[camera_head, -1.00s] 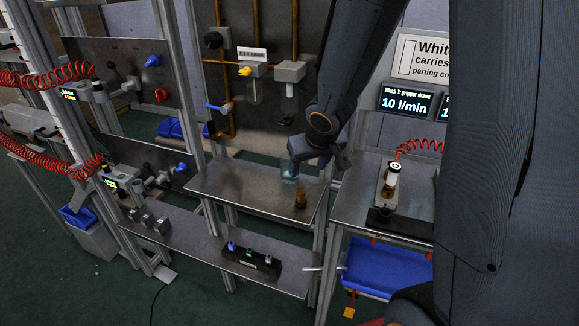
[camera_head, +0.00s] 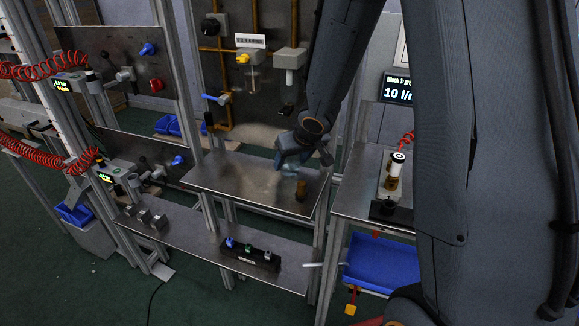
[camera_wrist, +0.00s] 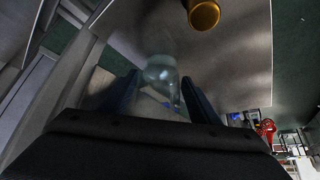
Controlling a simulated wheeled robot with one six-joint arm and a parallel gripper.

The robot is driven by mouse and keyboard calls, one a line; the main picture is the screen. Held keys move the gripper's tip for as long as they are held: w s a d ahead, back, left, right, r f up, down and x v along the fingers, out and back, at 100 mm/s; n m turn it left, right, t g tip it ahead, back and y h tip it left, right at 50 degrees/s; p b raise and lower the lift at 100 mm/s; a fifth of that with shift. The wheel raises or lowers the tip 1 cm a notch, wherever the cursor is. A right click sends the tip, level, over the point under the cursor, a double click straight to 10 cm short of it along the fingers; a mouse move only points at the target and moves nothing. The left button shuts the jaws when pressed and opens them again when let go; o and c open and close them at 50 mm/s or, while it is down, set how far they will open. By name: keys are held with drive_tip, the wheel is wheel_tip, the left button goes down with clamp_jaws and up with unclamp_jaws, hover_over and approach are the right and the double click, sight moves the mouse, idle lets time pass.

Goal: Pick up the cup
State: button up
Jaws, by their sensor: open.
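A clear, see-through cup (camera_wrist: 161,72) shows in the wrist view, between and just beyond the two fingers of my gripper (camera_wrist: 160,90). The fingers are open, one on each side of it. I cannot tell whether either touches it. The cup is only a faint pale patch there, partly hidden by the gripper. The amber cylinder also shows at the top of the wrist view (camera_wrist: 204,14), apart from the fingers.
The metal shelf (camera_head: 225,180) is mostly clear to the left of my gripper. A panel with pipes and valves (camera_head: 240,60) rises behind it. A lower shelf bears a dark block with several knobs (camera_head: 250,254). A blue bin (camera_head: 380,262) is at the right.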

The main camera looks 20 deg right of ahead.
drive_tip(key=shift+w+f, duration=0.15)
drive_tip(key=shift+f, duration=0.1)
drive_tip(key=shift+r, duration=0.1)
drive_tip(key=c, duration=0.9)
drive_tip(key=shift+r, duration=0.15)
